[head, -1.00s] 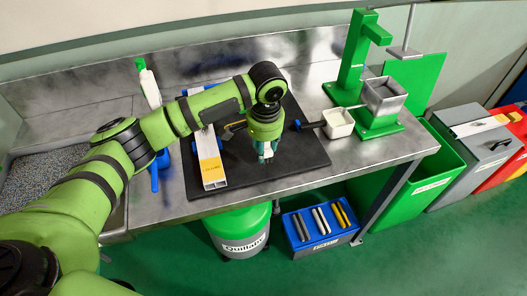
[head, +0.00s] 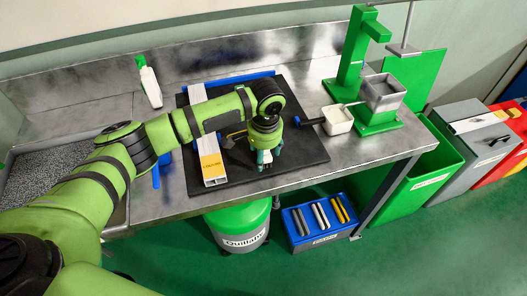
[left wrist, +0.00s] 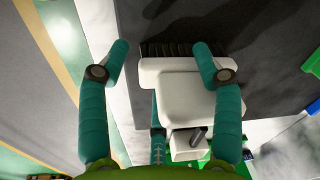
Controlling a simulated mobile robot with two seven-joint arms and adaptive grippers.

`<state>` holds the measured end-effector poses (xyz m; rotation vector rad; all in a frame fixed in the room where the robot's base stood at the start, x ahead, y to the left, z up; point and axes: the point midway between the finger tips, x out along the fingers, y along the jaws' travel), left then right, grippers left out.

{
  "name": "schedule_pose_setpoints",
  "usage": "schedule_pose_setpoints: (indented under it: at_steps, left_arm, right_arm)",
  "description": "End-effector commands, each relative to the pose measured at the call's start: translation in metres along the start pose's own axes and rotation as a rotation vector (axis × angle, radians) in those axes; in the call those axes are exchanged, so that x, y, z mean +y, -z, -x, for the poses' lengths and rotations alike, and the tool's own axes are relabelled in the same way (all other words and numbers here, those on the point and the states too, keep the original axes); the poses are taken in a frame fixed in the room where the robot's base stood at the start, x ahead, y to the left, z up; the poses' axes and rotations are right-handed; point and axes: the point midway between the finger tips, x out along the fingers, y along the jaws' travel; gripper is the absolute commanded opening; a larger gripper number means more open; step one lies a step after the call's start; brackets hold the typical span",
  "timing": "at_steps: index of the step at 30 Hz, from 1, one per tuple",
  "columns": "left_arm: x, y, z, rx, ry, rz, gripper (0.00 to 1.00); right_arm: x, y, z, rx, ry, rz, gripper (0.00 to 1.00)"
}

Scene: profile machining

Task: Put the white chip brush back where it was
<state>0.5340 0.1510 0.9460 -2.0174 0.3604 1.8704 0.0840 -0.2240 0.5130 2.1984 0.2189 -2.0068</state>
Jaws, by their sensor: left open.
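The white chip brush (left wrist: 178,88), with a dark bristle strip (left wrist: 185,48), shows large between and beyond my left fingers in the left wrist view. My left gripper (left wrist: 158,62) is open. Its right finger overlaps the brush in the picture; its left finger stands apart from the brush's left side. In the head view my left gripper (head: 267,160) points down over the front part of the black mat (head: 304,152), and its body largely hides the brush. I cannot tell whether the brush touches the mat. My right gripper is not in view.
A white profile with a yellow label (head: 211,165) lies left of the gripper. A white dish (head: 337,119) and a green press (head: 350,60) stand to the right. A white bottle (head: 150,88) is at the back left. A blue box (head: 316,222) stands below the front edge.

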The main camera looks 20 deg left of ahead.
Motion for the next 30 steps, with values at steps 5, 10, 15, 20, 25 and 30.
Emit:
schedule_pose_setpoints:
  at_steps: [5, 10, 15, 20, 25, 30]
  left_arm:
    - [-0.001, 0.001, 0.007, 0.003, 0.001, 0.000, 0.65]
    - [-0.001, 0.001, 0.035, 0.005, 0.001, -0.001, 0.65]
    - [-0.001, 0.002, 0.072, 0.006, 0.001, 0.001, 0.65]
    - [0.000, 0.002, 0.102, 0.004, 0.001, 0.000, 0.65]
    - [0.000, 0.001, 0.119, 0.002, 0.000, 0.001, 0.65]
    - [0.000, 0.000, 0.124, 0.000, 0.000, 0.001, 0.65]
  right_arm:
    - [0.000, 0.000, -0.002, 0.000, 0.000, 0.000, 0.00]
    - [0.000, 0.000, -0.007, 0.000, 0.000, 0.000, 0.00]
    - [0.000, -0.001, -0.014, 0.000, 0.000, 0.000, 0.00]
    - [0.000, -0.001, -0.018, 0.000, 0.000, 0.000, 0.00]
    - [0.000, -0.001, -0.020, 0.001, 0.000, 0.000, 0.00]
    - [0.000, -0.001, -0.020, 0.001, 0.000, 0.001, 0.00]
